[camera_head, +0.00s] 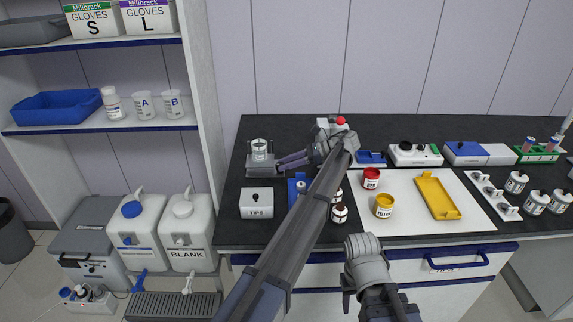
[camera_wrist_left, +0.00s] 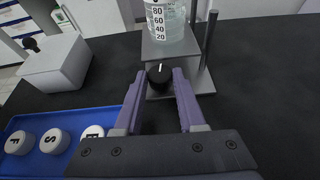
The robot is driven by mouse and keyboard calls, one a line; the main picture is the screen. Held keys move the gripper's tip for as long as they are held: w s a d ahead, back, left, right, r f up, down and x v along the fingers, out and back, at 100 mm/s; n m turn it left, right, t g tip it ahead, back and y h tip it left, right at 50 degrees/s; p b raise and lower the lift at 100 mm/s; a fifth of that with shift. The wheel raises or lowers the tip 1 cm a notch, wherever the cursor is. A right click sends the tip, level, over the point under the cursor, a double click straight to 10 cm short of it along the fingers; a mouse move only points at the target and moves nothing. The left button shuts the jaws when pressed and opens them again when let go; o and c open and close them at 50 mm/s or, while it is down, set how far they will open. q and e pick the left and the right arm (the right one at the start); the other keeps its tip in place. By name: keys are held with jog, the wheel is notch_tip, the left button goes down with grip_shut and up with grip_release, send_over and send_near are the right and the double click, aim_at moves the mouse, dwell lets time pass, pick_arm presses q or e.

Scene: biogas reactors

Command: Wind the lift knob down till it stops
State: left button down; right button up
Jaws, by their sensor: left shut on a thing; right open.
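The lift knob, a black round knob with a white mark (camera_wrist_left: 160,76), is on the near side of the grey lift stand (camera_wrist_left: 202,82). My left gripper (camera_wrist_left: 160,80) is shut on the knob, with one purple finger on each side. In the head view my left gripper (camera_head: 280,163) reaches the stand from the right, and the knob is hidden. A graduated clear beaker (camera_wrist_left: 167,22) stands on the lift's top plate and also shows in the head view (camera_head: 260,149). Only part of my right arm shows at the bottom; its fingers do not show.
A blue tray (camera_wrist_left: 20,165) with white-capped bottles lies near my left gripper. A white mat (camera_head: 410,218) holds red and yellow jars and a yellow tray (camera_head: 437,197).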

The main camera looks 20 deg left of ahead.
dwell(0.5)
pick_arm(q)
jog(key=c, duration=0.8)
grip_release()
jog(key=shift+o, duration=0.2)
jog(key=shift+w+d+r, duration=0.1)
pick_arm(e)
jog(key=shift+r, duration=0.1)
